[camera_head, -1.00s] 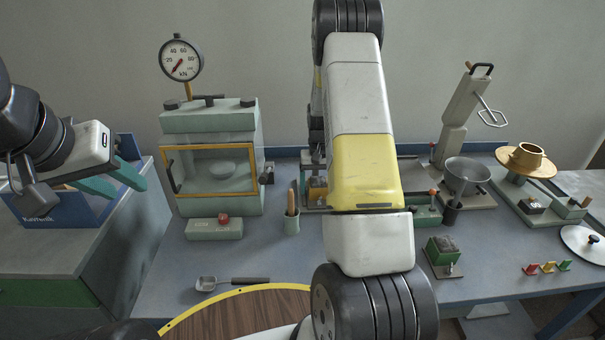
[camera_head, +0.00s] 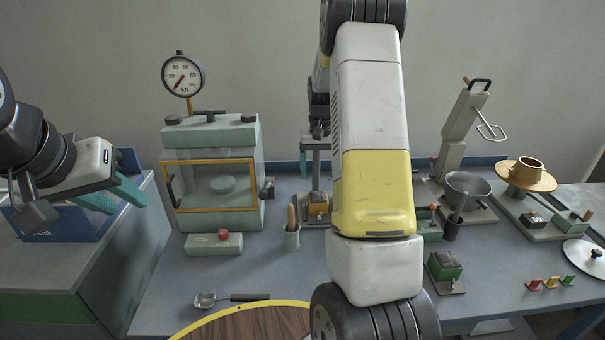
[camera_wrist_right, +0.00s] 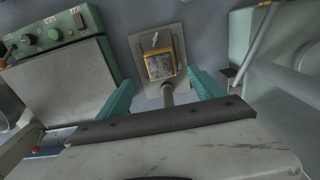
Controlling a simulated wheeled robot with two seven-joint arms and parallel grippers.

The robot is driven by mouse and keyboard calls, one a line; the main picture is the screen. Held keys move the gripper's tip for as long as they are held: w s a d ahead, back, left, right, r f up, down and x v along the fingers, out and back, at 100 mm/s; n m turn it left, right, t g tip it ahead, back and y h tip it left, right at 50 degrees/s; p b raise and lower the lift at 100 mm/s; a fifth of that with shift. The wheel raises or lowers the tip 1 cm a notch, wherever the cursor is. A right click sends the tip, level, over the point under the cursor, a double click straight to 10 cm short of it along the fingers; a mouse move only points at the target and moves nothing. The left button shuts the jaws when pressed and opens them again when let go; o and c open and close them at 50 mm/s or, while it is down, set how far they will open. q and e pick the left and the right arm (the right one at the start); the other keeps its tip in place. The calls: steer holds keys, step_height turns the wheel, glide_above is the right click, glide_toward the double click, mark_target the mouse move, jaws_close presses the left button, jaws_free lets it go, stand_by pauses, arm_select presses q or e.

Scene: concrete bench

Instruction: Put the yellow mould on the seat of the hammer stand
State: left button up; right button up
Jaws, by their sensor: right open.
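The yellow mould (camera_head: 318,208) is a small yellow block with a grey top, low in the middle of the bench. The right wrist view shows the mould (camera_wrist_right: 159,62) on a grey base plate (camera_wrist_right: 146,98) with a dark post beside it. This looks like the hammer stand, partly hidden by my right arm; I cannot tell whether the mould is fully in its seat. My right gripper (camera_wrist_right: 161,79) is open and empty above the mould, its teal fingers apart on either side. My left gripper (camera_head: 130,207) is open and empty at the far left.
A green press (camera_head: 212,140) with a dial stands left of the mould, and a small tool cup (camera_head: 291,238) is close in front. A funnel (camera_head: 467,186) and several coloured clips are at the right. A scoop (camera_head: 232,299) lies at the front.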

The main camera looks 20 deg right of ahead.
steer(key=s+a+r+n+t+y, duration=0.1)
steer(key=s+a+r+t, duration=0.1)
steer(key=s+a+r, duration=0.35)
steer(key=s+a+r+n+t, duration=0.1)
steer(key=s+a+r, duration=0.2)
steer(key=s+r, duration=0.5)
steer(key=s+a+r+t, duration=0.1)
steer(key=s+a+r, duration=0.1)
steer(key=s, duration=0.2)
steer(key=s+a+r+n+t, duration=0.1)
steer(key=s+a+r, duration=0.1)
steer(key=s, duration=0.3)
steer(key=s+a+r+t+y, duration=0.1)
steer(key=s+a+r, duration=0.1)
steer(key=s, duration=0.3)
steer(key=shift+a+n, duration=0.25)
steer(key=shift+n, duration=0.05)
steer(key=shift+s+d, duration=0.1)
